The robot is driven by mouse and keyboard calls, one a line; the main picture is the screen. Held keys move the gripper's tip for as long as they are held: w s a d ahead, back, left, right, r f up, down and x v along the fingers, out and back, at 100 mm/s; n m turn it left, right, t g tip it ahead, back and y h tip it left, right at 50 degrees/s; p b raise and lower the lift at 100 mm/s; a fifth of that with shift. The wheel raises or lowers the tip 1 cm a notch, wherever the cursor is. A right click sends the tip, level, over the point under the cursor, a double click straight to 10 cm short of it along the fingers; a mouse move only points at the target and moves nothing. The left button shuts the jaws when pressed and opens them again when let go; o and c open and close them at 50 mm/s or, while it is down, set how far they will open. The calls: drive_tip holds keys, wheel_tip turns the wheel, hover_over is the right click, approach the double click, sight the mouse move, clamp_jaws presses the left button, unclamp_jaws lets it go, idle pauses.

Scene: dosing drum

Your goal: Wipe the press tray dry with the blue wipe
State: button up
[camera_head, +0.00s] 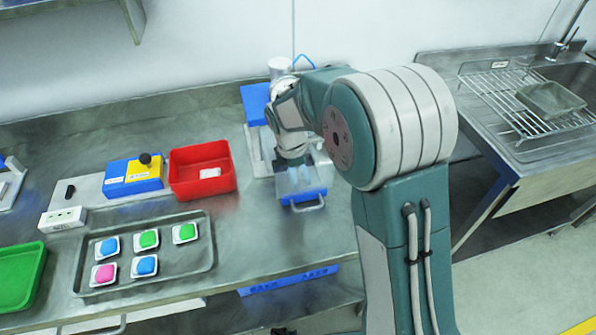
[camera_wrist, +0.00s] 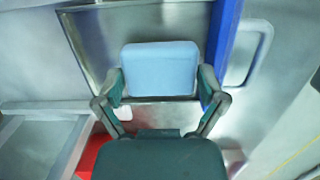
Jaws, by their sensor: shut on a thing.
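The wipe (camera_wrist: 160,69) is a light blue, rounded pad. It sits between the two fingers of my gripper (camera_wrist: 161,88) in the wrist view, and the gripper is shut on it. The press tray (camera_wrist: 222,45) is grey metal with a blue front edge and a handle loop. The wipe is over the tray's metal floor; I cannot tell whether it touches it. In the head view my gripper (camera_head: 291,163) points down over the tray (camera_head: 306,196), and my arm hides part of the press. I cannot make out any wetness on the tray.
A red bin (camera_head: 203,185) and a blue-and-yellow box (camera_head: 135,178) stand left of the press. A metal tray (camera_head: 190,270) holds several coloured pads in white cups. A green tray (camera_head: 20,275) is at far left. A sink with a rack (camera_head: 500,95) is at right.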

drive_tip(key=shift+f, duration=0.65)
idle(0.9)
drive_tip(key=shift+d, duration=0.15)
